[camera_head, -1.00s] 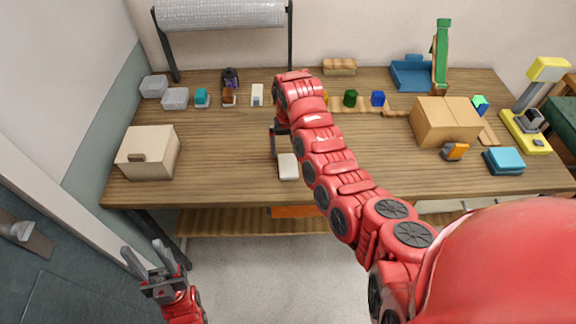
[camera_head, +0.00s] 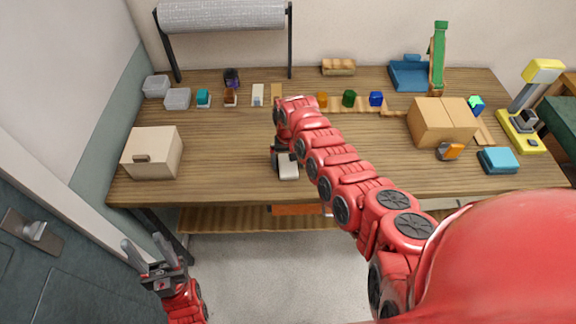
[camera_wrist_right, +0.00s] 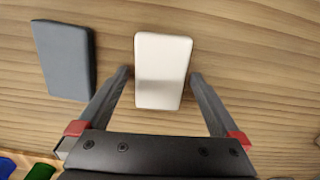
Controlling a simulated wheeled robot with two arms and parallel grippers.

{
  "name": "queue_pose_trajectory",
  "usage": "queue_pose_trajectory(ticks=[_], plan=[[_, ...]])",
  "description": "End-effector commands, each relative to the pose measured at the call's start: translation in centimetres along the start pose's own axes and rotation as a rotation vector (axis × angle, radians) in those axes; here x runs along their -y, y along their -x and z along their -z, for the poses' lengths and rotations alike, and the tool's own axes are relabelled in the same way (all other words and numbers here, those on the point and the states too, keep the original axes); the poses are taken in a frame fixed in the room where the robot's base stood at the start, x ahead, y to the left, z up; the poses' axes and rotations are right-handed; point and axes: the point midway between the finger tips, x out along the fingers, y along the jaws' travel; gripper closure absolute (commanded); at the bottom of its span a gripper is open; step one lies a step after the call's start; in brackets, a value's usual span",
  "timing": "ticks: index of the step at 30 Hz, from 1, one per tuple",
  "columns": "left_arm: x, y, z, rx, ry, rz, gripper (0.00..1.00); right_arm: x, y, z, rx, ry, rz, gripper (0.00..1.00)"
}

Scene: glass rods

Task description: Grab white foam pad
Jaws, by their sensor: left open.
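The white foam pad (camera_head: 288,170) lies flat on the wooden table near its front edge. In the right wrist view the pad (camera_wrist_right: 162,72) lies ahead of and partly between the two fingers, with a gap on each side. My right gripper (camera_wrist_right: 164,82) is open, above the table at the pad, and not touching it as far as I can see. In the head view my right gripper (camera_head: 277,156) is partly hidden by its own arm. My left gripper (camera_head: 150,250) is open and empty, low in front of the table at the left.
A dark grey pad (camera_wrist_right: 64,60) lies left of the white one in the wrist view. A beige box (camera_head: 153,155) stands at the table's left, a cardboard box (camera_head: 442,120) at the right. Small coloured blocks line the back. The table's middle left is clear.

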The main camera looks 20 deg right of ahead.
Motion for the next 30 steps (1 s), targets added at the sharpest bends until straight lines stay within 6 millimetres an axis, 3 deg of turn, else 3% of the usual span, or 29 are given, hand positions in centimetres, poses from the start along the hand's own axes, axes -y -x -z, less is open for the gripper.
queue_pose_trajectory(ticks=[2,12,23,30], plan=[[0.0,0.0,0.0,0.0,0.0,0.0,0.5,0.0,0.0,0.0,0.0,0.0,0.0,0.14],[0.0,0.0,0.0,0.0,0.0,0.0,0.5,0.0,0.0,0.0,0.0,0.0,0.0,0.76],[0.0,0.1,0.0,0.0,0.0,0.0,0.5,0.0,0.1,0.0,0.0,0.001,0.0,0.77],[0.0,0.8,-0.1,0.0,0.0,0.0,0.5,0.1,1.2,0.1,-0.002,0.001,0.002,0.77]])
